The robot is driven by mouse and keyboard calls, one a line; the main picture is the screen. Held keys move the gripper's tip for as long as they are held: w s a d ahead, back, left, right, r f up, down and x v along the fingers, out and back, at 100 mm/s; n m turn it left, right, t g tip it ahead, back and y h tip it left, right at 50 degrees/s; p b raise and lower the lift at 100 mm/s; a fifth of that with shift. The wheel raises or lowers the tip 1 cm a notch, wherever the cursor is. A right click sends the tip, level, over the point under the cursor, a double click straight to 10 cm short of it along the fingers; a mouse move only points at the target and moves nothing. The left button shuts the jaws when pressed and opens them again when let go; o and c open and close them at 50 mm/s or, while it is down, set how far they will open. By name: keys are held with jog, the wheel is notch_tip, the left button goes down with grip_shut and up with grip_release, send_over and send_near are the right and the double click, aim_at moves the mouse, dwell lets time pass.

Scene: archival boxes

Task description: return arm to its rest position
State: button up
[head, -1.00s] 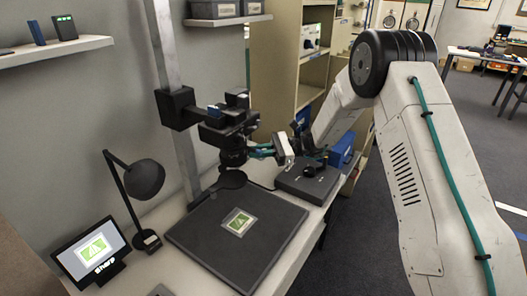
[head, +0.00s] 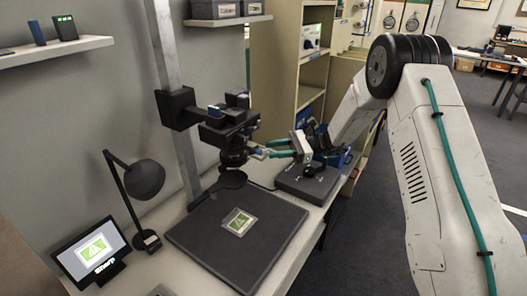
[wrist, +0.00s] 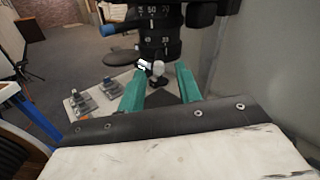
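My gripper (head: 266,149) is at the end of my arm, which reaches in from the right in the head view. Its teal fingers point left at the black camera (head: 232,140) on the copy stand. In the wrist view my gripper (wrist: 162,72) shows two teal fingers spread apart, with a gap between them. The camera lens (wrist: 157,40) is just beyond the fingertips. A small pale part shows near the tips, and I cannot tell what it belongs to. I see nothing clearly held.
The stand's dark baseboard (head: 200,258) bears a green-and-white card (head: 239,222). A control box (head: 306,186) stands below my wrist. A desk lamp (head: 145,180) and a screen (head: 92,252) are at left. Shelving (head: 285,70) is behind. Open floor (head: 375,235) is at right.

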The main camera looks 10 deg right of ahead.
jog(key=shift+d, duration=0.9)
jog(key=s+f+n+g+h, duration=0.2)
jog(key=s+n+g+h, duration=0.15)
jog(key=s, duration=0.55)
jog(key=s+d+r+n+t+h, duration=0.2)
jog(key=s+d+r+n+h, duration=0.1)
jog(key=s, duration=0.8)
jog(key=s+d+r+n+t+h, duration=0.2)
jog(key=s+r+h, duration=0.4)
jog(key=s, duration=0.5)
jog(key=s+d+r+n+t+h, duration=0.2)
jog(key=s+d+r+n+h, duration=0.3)
jog(key=s+r, duration=0.3)
jog(key=s+n, duration=0.1)
jog(key=s, duration=0.3)
jog(key=shift+r, duration=0.2)
